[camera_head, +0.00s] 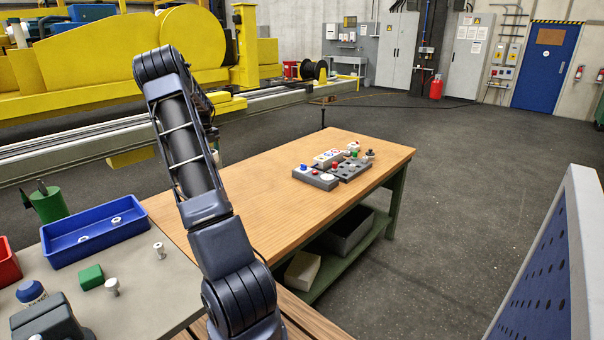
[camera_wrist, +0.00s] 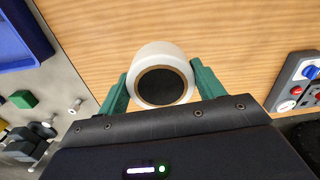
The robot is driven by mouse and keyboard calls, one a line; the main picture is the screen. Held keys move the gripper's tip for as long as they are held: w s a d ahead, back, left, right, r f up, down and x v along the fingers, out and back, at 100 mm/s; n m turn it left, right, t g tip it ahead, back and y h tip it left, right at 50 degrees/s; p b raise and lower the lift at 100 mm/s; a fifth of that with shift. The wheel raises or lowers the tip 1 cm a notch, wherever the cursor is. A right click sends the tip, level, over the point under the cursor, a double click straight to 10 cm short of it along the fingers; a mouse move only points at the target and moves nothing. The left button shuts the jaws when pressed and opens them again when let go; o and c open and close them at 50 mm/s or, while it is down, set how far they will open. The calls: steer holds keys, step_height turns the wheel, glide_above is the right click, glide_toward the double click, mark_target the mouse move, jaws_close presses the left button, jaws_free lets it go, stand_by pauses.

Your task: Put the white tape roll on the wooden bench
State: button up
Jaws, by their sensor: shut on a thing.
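The white tape roll (camera_wrist: 150,56) sits between the two green fingers of my gripper (camera_wrist: 160,85) in the wrist view. My gripper is shut on it, with a finger against each side. The roll's dark round middle faces the camera. The wooden bench (camera_head: 255,183) is in the middle of the head view. Its wooden top (camera_wrist: 240,30) lies behind the roll in the wrist view; I cannot tell whether the roll touches it.
Control boxes with buttons (camera_head: 338,165) stand toward the bench's far right part. A grey table (camera_head: 135,295) at left holds a blue tray (camera_head: 60,246), a green block (camera_head: 91,277) and white spools (camera_head: 112,287). The middle of the bench top is clear. A blue panel (camera_head: 545,270) stands at right.

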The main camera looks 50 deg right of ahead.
steer(key=s+d+m, duration=0.2)
steer(key=s+d, duration=0.7)
steer(key=d, duration=0.3)
step_height(320, 180, down, 20)
steer(key=shift+s+d+r, duration=0.1)
steer(key=shift+s+d, duration=0.05)
steer(key=shift+f, duration=0.2)
steer(key=o, duration=1.1)
steer(key=shift+c, duration=0.2)
